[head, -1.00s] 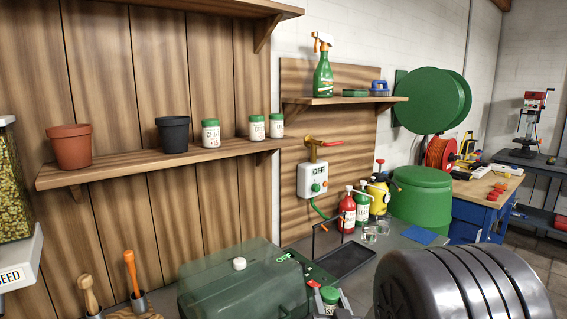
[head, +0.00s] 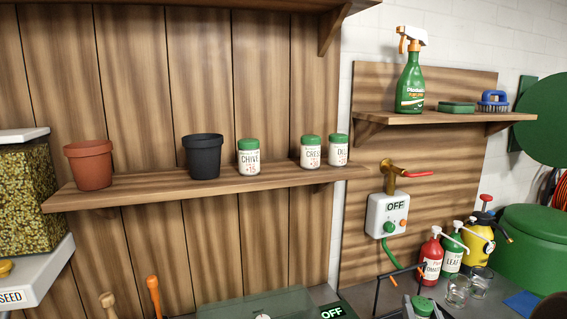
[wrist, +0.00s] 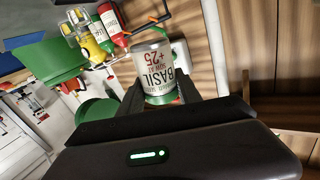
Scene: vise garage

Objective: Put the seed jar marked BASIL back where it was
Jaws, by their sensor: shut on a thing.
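The seed jar marked BASIL (wrist: 156,75) is held between the dark fingers of my gripper (wrist: 161,98), filling much of the wrist view, where it appears upside down. In the head view its green lid (head: 422,304) shows at the bottom edge; the rest of my gripper there is mostly cut off. The wooden shelf (head: 130,203) carries jars marked CHIVE (head: 249,160), CRESS (head: 311,154) and one that seems to read DILL (head: 338,150). A bare gap lies between CHIVE and CRESS. The held jar is below the shelf and to its right.
A terracotta pot (head: 90,166) and a black pot (head: 203,157) stand left on the shelf. A tap (head: 394,176) and OFF switch box (head: 387,215) are on the wall to the right. A higher shelf (head: 445,118) holds a green spray bottle (head: 411,78).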

